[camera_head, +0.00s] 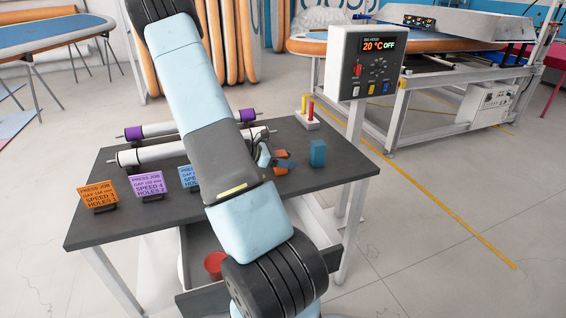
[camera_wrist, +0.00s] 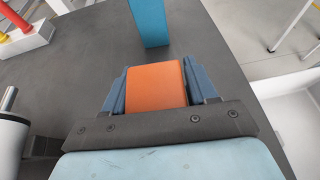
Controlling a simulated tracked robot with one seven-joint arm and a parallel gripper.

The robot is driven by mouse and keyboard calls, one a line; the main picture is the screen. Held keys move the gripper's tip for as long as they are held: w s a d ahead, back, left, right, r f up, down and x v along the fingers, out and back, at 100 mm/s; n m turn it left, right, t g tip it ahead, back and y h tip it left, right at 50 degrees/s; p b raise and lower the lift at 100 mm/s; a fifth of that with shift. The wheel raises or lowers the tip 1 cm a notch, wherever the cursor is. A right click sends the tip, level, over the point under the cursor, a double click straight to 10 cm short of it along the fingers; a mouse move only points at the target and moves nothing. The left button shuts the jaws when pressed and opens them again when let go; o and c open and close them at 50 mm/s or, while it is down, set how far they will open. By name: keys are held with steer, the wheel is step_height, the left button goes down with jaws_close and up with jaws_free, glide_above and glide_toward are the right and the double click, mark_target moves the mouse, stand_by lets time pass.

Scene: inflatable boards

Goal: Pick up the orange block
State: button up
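The orange block (camera_wrist: 156,86) sits between the two blue fingers of my gripper (camera_wrist: 156,82) in the wrist view. Both fingers lie flush along its sides with no clear gap, so my gripper looks shut on it. In the head view the orange block (camera_head: 281,169) shows at the end of my arm, low over the right part of the dark table (camera_head: 335,172), partly covered by a finger of my gripper (camera_head: 277,161). I cannot tell whether the block still touches the table.
A blue block (camera_head: 318,153) stands upright just right of my gripper. A white stand with red and yellow pegs (camera_head: 307,122) is behind. Rollers (camera_head: 150,154) and upright cards (camera_head: 98,195) are on the left. A control panel (camera_head: 366,64) rises behind the table's right side.

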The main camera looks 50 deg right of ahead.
steer(key=c, duration=0.7)
